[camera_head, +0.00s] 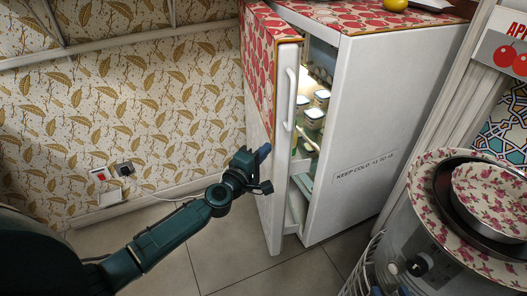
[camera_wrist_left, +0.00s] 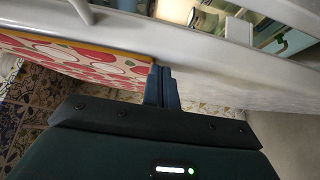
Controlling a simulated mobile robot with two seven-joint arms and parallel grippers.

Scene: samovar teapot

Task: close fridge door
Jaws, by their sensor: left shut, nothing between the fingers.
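The white fridge (camera_head: 365,130) stands right of centre in the head view, with a red fruit-patterned top. Its door (camera_head: 272,70) is on the left side and stands ajar; through the gap a lit interior with several lidded jars (camera_head: 313,115) shows. The white door handle (camera_head: 291,98) is upright on the door's pale edge. My left gripper (camera_head: 263,153) is shut and empty, at the door's outer side, left of and below the handle. In the left wrist view its fingers (camera_wrist_left: 162,87) lie close to the patterned door face (camera_wrist_left: 85,62); I cannot tell whether they touch.
Patterned wallpaper with sockets (camera_head: 110,172) is on the left. A metal vessel (camera_head: 430,255) topped with a dark pan and a floral bowl (camera_head: 492,195) stands at the right front. The tiled floor (camera_head: 275,275) in front of the fridge is mostly clear.

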